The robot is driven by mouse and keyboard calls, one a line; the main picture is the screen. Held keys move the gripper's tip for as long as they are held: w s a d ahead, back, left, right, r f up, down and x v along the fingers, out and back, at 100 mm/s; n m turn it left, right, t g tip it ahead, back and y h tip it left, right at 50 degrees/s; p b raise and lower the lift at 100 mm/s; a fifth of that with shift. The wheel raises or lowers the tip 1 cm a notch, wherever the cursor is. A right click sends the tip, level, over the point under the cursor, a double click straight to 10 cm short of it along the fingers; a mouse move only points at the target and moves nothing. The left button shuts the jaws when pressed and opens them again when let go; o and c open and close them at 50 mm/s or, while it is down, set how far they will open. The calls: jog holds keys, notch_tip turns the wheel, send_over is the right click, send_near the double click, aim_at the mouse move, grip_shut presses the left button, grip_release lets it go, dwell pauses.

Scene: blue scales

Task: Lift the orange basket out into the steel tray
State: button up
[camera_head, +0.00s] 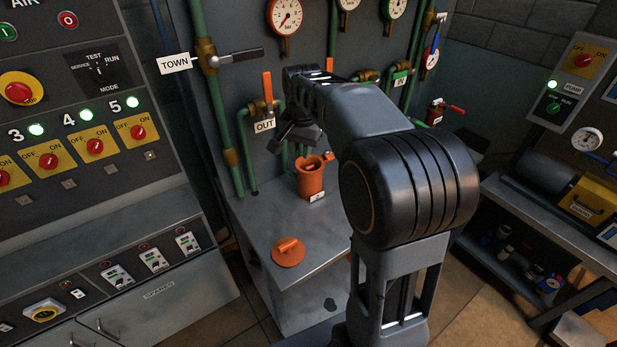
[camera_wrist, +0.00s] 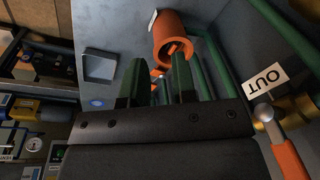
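An orange cylindrical housing (camera_head: 310,180) stands upright on the grey bench below the OUT label, its top open. It also shows in the wrist view (camera_wrist: 172,27), where an orange part, likely the basket (camera_wrist: 176,47), shows at its mouth. The basket's body is hidden inside. A shallow square grey tray (camera_wrist: 100,67), likely the steel tray, lies left of the housing in the wrist view; my arm hides it in the head view. My gripper (camera_wrist: 158,68) is open, its green fingers apart with nothing between them. In the head view, my gripper (camera_head: 299,134) is above the housing.
A round orange lid (camera_head: 288,252) with a handle lies on the front of the bench (camera_head: 318,240). Green pipes (camera_head: 217,115) and an orange-handled valve (camera_head: 267,88) stand close behind the housing. The bench between lid and housing is clear.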

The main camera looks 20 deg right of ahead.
jog(key=w+d+f+m+g, duration=0.2)
jog(key=w+d+f+m, duration=0.2)
jog(key=w+d+m, duration=0.5)
jog(key=n, duration=0.2)
send_over(309, 167)
notch_tip(309, 167, down, 8)
jog(key=shift+r, duration=0.1)
jog(key=shift+w+f+p, duration=0.1)
jog(key=shift+f+p, duration=0.65)
jog(key=shift+f, duration=2.35)
jog(key=shift+c, duration=0.4)
grip_shut()
